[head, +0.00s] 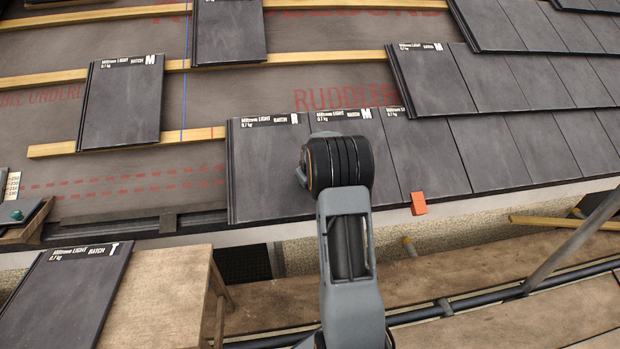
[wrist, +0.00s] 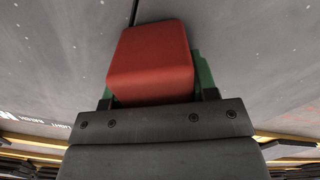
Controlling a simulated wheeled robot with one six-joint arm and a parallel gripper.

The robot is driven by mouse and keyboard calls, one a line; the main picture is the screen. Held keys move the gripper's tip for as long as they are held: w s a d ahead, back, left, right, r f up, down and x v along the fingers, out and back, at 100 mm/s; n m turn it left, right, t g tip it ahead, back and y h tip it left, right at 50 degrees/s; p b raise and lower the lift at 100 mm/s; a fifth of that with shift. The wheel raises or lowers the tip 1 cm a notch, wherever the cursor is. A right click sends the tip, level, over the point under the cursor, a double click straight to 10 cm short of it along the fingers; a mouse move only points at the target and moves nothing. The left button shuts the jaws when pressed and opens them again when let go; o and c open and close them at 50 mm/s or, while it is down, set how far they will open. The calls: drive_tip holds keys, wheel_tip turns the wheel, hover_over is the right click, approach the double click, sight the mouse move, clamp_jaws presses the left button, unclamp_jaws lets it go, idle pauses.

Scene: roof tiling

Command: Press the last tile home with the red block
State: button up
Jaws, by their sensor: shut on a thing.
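In the wrist view my gripper (wrist: 153,88) is shut on the red block (wrist: 150,60), with a green finger on each side. Grey tile surface (wrist: 255,50) fills the view beyond the block, and a dark joint shows above it. I cannot tell whether the block touches the tile. In the head view my arm hides the gripper and held block. The bottom course has several dark tiles side by side; its leftmost tile (head: 262,180) has a white label strip and open underlay to its left. I cannot tell which tile is the last one.
A small orange-red piece (head: 418,203) sits at the bottom course's lower edge. A loose tile labelled T (head: 65,300) lies on a wooden bench (head: 165,300) at lower left. Wooden battens (head: 130,147) cross the underlay. A scaffold pole (head: 575,240) stands at right.

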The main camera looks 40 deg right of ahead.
drive_tip(key=shift+p+v, duration=2.2)
drive_tip(key=shift+v, duration=2.4)
drive_tip(key=shift+d+m+h, duration=0.1)
drive_tip(key=shift+m+h, duration=0.3)
drive_tip(key=shift+m, duration=0.5)
drive_tip(key=shift+s+f+m+g, duration=0.3)
drive_tip(key=shift+m+g, duration=0.1)
drive_tip(key=shift+m, duration=0.1)
drive_tip(key=s+a+f, duration=0.2)
drive_tip(key=a, duration=0.6)
drive_tip(key=s+a+f, duration=0.2)
drive_tip(key=a, duration=0.7)
drive_tip(key=s+a+f+n, duration=0.1)
drive_tip(key=s+a+f, duration=0.1)
drive_tip(key=a, duration=0.7)
drive_tip(key=shift+s+a+f, duration=0.15)
drive_tip(key=shift+s+f, duration=0.15)
drive_tip(key=shift+f, duration=0.15)
